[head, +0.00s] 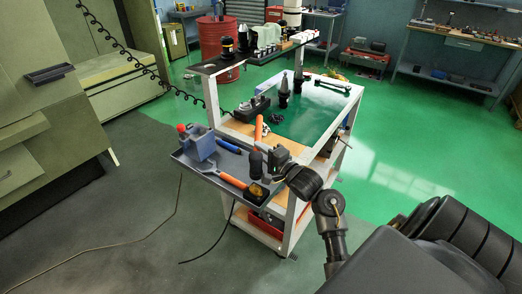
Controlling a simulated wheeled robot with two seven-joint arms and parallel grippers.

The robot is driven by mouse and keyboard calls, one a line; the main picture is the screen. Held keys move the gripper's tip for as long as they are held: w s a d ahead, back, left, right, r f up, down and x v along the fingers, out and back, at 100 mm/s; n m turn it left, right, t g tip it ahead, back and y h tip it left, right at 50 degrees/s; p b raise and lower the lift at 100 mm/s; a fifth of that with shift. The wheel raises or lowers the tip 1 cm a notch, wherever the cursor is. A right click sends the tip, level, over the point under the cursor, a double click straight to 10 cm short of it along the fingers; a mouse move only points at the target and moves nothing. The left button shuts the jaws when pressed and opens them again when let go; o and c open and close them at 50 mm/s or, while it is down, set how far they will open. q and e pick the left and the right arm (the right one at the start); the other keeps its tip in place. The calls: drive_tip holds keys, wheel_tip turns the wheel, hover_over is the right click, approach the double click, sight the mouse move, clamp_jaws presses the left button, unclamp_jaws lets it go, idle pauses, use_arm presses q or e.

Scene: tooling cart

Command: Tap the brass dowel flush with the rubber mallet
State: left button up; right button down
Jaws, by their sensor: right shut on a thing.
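My right gripper (272,156) comes in from the lower right and is over the front edge of the cart. It is shut on a tool with an orange handle (259,128), which stands roughly upright beside the fingers. A dark part (256,160) shows below the handle and looks like the mallet's head, but it is too small to be sure. A small black and yellow block (257,191) sits at the tray's right front corner, below the gripper. I cannot make out the brass dowel. My left gripper is out of view.
The grey tray (188,160) holds a blue-grey device with a red knob (201,143), a blue tool (229,146) and an orange-handled tool (231,180). The cart's green top (312,107) carries a wrench (332,84) and dark tool holders. A raised shelf stands behind.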

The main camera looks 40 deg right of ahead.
wheel_tip(320, 180, down, 7)
drive_tip(key=shift+r+b, duration=0.1)
drive_tip(key=shift+b, duration=1)
drive_tip(key=shift+s+a, duration=0.1)
drive_tip(key=shift+r+p, duration=0.2)
drive_tip(key=shift+p, duration=0.3)
wheel_tip(320, 180, up, 6)
drive_tip(key=p, duration=0.8)
drive_tip(key=shift+r, duration=0.25)
drive_tip(key=shift+r, duration=0.1)
